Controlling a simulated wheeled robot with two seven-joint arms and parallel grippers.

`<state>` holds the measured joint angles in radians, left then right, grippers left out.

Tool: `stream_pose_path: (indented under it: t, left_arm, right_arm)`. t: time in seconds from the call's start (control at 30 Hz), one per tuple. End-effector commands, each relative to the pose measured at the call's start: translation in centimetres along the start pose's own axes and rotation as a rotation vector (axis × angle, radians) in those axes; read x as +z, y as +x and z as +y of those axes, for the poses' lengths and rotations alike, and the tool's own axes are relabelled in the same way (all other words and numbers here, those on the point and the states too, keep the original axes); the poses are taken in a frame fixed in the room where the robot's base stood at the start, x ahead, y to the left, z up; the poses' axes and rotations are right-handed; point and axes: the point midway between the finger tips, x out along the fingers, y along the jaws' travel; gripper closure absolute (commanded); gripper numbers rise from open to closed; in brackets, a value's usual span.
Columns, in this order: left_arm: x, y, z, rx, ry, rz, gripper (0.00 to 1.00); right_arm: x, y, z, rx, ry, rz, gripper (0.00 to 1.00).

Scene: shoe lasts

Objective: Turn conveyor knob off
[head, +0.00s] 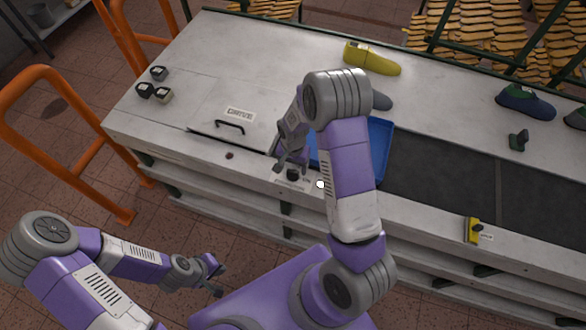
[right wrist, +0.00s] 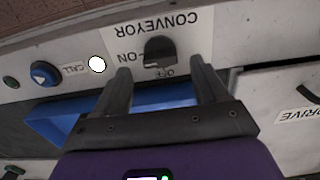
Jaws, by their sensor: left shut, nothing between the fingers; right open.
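The black conveyor knob (right wrist: 160,52) sits on a white plate between the upside-down word CONVEYOR and an OFF mark, with an ON mark to its left. I cannot tell for sure which mark it points to. In the head view the knob (head: 292,175) is on the table's front edge strip. My right gripper (right wrist: 162,78) is open, with one finger on each side of the knob in the picture; contact is not clear. In the head view the right gripper (head: 291,165) is just over the knob. My left gripper (head: 218,280) is shut and empty, low in front of the table.
A lit white lamp (right wrist: 96,64) and a blue CALL knob (right wrist: 44,74) are left of the conveyor knob. A blue tray (head: 381,145) and dark belt (head: 440,185) lie nearby. A handled hatch (head: 215,105) is on the left. Orange rails (head: 60,75) stand further left.

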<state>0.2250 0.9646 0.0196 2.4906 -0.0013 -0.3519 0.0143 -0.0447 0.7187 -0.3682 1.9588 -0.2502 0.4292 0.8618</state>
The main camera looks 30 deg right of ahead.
Motion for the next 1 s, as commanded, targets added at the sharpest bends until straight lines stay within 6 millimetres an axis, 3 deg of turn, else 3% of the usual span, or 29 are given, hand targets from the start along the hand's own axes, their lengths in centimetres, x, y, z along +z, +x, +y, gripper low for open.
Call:
stream_pose_path:
  t: [0.2, 0.57, 0.9, 1.0]
  left_arm:
    - [0.0, -0.1, 0.1, 0.0, 0.0, 0.0, 1.0]
    - [0.0, -0.1, 0.1, 0.0, 0.0, 0.0, 1.0]
    - [0.0, -0.1, 0.1, 0.0, 0.0, 0.0, 1.0]
    - [0.0, -0.1, 0.1, 0.0, 0.0, 0.0, 1.0]
  right_arm:
    - [0.1, 2.6, 0.0, 0.0, -0.002, -0.002, 0.28]
    - [0.1, 3.1, -0.1, -0.002, -0.001, -0.001, 0.29]
    - [0.1, 3.1, -0.1, -0.002, -0.002, -0.001, 0.81]
    - [0.1, 3.1, -0.1, -0.002, -0.003, -0.001, 0.84]
